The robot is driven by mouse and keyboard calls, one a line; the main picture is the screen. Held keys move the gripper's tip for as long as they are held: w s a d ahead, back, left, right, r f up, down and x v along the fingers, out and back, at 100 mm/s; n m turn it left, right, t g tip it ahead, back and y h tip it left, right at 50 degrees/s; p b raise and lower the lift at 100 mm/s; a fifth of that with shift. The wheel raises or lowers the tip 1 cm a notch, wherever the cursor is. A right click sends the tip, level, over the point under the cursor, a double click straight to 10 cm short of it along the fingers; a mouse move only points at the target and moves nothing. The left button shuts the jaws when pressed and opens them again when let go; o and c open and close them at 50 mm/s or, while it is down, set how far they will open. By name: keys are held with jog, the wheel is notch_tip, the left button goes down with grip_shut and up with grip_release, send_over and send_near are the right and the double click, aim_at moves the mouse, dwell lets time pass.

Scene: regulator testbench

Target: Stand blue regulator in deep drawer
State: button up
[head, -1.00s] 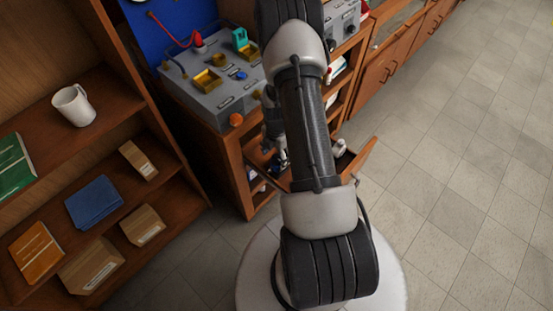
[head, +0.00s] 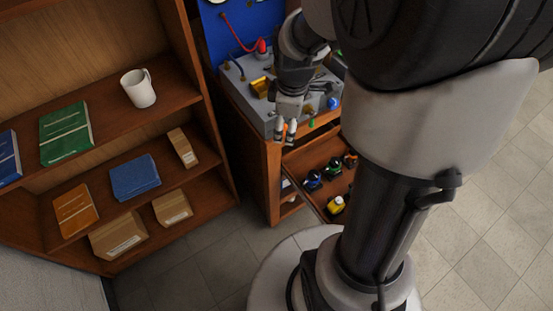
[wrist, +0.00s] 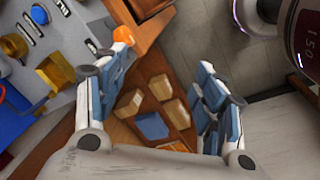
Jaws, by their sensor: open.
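A dark regulator with a blue part (head: 313,181) sits in the open wooden drawer (head: 301,158) below the bench, toward its left side. It looks upright, though it is small and I cannot be sure. My gripper (head: 285,131) hangs above and left of the drawer, by the front left corner of the bench. It is open and empty, clear of the regulator. The wrist view shows its two fingers (wrist: 165,60) spread wide with nothing between them; no regulator shows there. My arm hides the right part of the drawer.
Other regulators stand in the drawer: a green one (head: 332,171), a red-orange one (head: 350,160) and a yellow one (head: 336,205). The grey test panel (head: 237,78) tops the bench. A shelf with a white mug (head: 138,88), books and boxes stands left.

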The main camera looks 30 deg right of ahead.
jog(key=s+a+r+m+t, duration=0.2)
jog(key=s+a+r+m, duration=0.8)
jog(key=s, duration=0.6)
notch_tip(320, 180, up, 3)
jog(key=shift+a+f+t+y, duration=0.15)
jog(key=shift+a+t+y, duration=0.15)
jog(key=shift+a, duration=0.7)
